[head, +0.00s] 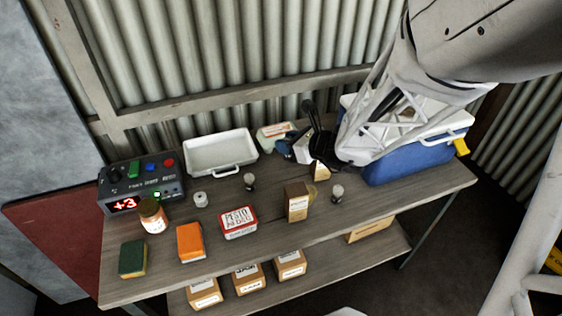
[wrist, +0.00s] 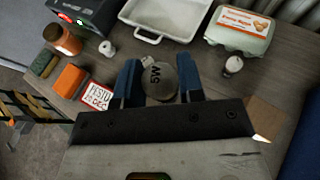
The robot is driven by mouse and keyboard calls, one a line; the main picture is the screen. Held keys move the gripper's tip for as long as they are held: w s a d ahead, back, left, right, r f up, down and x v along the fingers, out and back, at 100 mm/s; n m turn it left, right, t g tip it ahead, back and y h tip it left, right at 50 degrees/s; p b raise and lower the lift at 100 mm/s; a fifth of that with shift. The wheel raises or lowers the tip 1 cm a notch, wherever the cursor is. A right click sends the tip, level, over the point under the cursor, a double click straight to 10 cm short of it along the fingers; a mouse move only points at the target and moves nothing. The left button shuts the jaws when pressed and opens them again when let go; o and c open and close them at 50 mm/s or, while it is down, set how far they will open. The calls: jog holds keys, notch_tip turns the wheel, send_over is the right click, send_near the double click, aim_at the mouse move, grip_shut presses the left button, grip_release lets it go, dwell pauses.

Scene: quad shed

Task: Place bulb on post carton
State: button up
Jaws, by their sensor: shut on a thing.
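My gripper (head: 300,148) is over the back of the bench in the head view, partly hidden by my own arm. In the wrist view its blue fingers (wrist: 160,84) are shut on a grey bulb (wrist: 161,81) marked 5W, seen end-on between them. In the head view the held bulb is hard to make out. A brown carton with a pale label (head: 297,203) stands upright near the middle front of the bench. I cannot tell which is the post carton. Two other bulbs (head: 249,181) (head: 337,192) stand on the bench.
A blue cooler (head: 405,160) stands at the right. Several cartons (head: 247,278) sit on the lower shelf.

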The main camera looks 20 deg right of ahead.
jog(key=s+r, duration=0.2)
jog(key=s, duration=0.1)
jog(key=r, duration=0.2)
send_over(296, 190)
jog(key=shift+d+f, duration=0.1)
jog(key=shift+f, duration=0.1)
dwell(0.5)
jog(key=shift+f, duration=2)
jog(key=shift+f, duration=0.1)
jog(key=shift+f, duration=1.95)
jog(key=shift+f, duration=0.15)
